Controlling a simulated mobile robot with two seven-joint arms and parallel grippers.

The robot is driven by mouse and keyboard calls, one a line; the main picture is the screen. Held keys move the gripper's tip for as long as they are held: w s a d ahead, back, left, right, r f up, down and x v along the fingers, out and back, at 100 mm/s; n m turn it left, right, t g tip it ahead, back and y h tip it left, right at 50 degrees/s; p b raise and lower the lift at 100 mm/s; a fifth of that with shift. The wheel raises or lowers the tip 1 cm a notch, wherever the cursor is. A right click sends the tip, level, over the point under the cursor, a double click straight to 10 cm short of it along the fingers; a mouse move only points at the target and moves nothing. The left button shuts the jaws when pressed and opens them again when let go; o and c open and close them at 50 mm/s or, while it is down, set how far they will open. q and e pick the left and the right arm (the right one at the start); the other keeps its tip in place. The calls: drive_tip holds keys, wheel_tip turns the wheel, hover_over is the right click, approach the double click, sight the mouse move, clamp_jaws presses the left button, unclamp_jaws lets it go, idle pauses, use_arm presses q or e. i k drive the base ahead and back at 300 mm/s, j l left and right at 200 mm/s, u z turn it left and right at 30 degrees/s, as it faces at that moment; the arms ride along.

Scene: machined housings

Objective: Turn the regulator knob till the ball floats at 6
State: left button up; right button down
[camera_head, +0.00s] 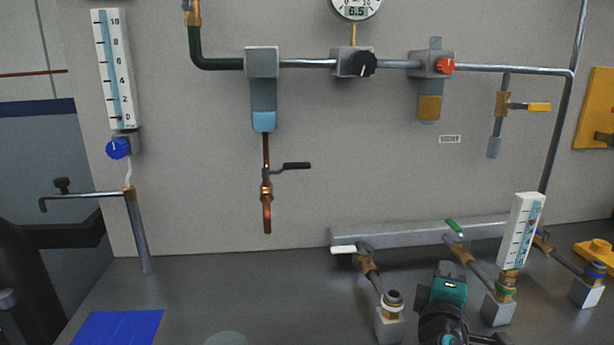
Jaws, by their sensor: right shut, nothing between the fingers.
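A black regulator knob (362,64) with a white pointer line sits on the upper pipe, under a round gauge (356,8) reading 6.5. A white flow tube (116,70) marked 0 to 10 hangs upper left, with a small red ball (120,118) at its bottom, near 0. A blue knob (118,149) is under it. My right gripper (449,272) is shut and empty, left of this tube and well below the black knob. My left gripper is out of view.
An orange knob (446,66) and a yellow-handled valve (538,107) are on the right pipework. A grey manifold (430,235) with white (343,249) and green handles lies behind my right gripper. A black-handled valve (296,166) hangs mid-wall. The bench's left middle is mostly clear.

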sight(363, 63)
drive_tip(key=k, duration=0.85)
